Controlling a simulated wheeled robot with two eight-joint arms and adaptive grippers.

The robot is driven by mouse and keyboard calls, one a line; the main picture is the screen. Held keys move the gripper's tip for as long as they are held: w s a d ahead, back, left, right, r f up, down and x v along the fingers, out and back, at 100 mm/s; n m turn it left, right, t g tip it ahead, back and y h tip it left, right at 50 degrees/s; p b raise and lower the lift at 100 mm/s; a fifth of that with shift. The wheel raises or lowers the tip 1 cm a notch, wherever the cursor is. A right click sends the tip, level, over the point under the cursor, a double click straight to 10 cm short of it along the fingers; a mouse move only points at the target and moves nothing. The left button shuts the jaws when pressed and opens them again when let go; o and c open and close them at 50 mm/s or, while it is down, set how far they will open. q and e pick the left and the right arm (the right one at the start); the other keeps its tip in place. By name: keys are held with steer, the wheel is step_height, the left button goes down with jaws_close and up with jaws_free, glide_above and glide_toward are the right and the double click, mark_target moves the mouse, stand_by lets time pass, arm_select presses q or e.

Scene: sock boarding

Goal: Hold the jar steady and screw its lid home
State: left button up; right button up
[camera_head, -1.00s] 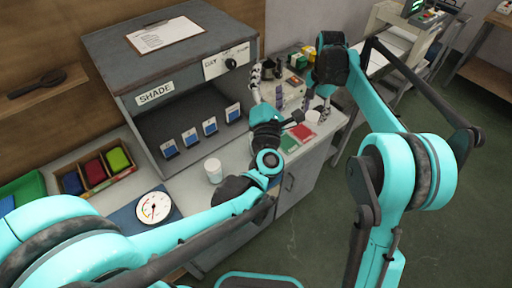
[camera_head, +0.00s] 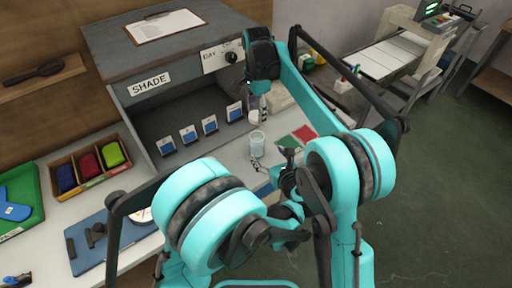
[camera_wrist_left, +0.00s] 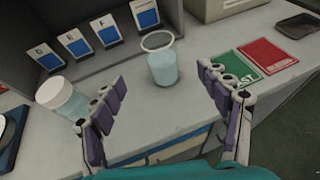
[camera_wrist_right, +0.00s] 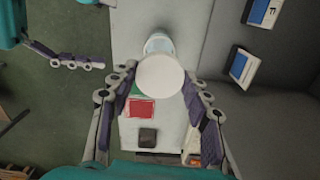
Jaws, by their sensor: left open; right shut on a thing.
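The open jar (camera_head: 257,144), clear with pale blue contents, stands upright on the grey counter. In the left wrist view the jar (camera_wrist_left: 163,66) shows its open rim, ahead of and between my left fingers. My left gripper (camera_head: 271,163) is open, its fingers spread and apart from the jar. My right gripper (camera_wrist_right: 160,88) is shut on the white round lid (camera_wrist_right: 160,76). In the head view the lid (camera_head: 254,117) is held just above the jar. In the right wrist view the lid covers part of the jar (camera_wrist_right: 158,43); the gap between them is hard to judge.
A second, lidded jar (camera_wrist_left: 62,98) stands to the left, hidden in the head view by my left arm. The shade box (camera_head: 150,95) with blue cards stands behind. Green and red cards (camera_head: 303,135) lie right of the jar. A blue board (camera_head: 85,245) lies front left.

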mark_target(257, 140)
arm_select(q)
steer(key=x, duration=1.2)
jaws_close()
arm_select(e)
steer(key=shift+f, duration=2.5)
